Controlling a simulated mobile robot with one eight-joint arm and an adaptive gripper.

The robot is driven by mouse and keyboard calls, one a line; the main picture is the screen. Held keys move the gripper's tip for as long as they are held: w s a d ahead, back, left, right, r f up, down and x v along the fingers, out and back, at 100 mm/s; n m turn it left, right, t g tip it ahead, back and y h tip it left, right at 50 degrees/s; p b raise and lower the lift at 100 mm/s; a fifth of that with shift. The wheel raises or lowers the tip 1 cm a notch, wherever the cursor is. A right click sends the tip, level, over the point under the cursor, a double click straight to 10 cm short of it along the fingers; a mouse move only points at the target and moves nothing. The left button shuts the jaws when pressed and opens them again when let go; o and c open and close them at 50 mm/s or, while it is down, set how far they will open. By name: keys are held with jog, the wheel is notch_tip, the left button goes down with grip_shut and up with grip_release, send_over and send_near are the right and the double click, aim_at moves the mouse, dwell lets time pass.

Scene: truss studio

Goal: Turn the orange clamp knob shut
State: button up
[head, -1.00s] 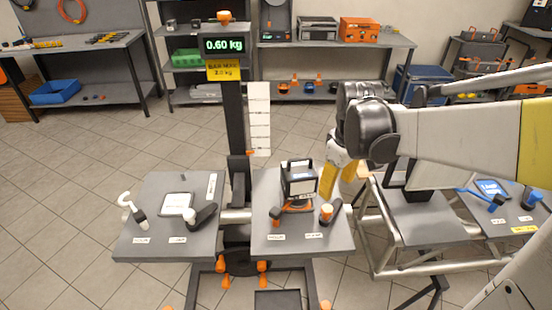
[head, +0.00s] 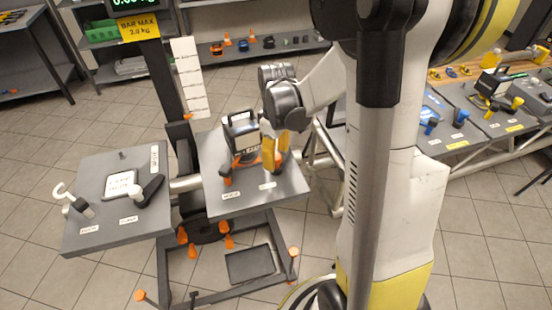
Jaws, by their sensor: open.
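The right grey plate (head: 230,201) carries a dark boxy device (head: 240,132) with a handle and an orange base. My gripper (head: 275,157), with yellow fingers, points down over the right part of this plate, just right of the device. It is open. A bit of orange, apparently the clamp knob (head: 278,163), shows at the fingers; most of it and the clamp under it are hidden. I cannot tell whether the fingers touch it. A second dark clamp with an orange part (head: 227,172) stands at the device's left.
The left grey plate (head: 98,190) holds a white pad (head: 121,184), a dark clamp lever (head: 150,188) and a hook-shaped piece (head: 64,194). A dark post (head: 165,85) stands behind, between the plates. A side table with blue and yellow items lies right, partly behind my arm.

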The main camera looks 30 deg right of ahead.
jog(key=shift+f, duration=0.1)
grip_shut()
jog(key=shift+n, duration=0.4)
jog(key=n, duration=0.7)
jog(key=shift+n, duration=0.3)
jog(key=n, duration=0.3)
jog(key=shift+n, duration=0.3)
jog(key=shift+n+b, duration=0.3)
jog(key=shift+n, duration=1.6)
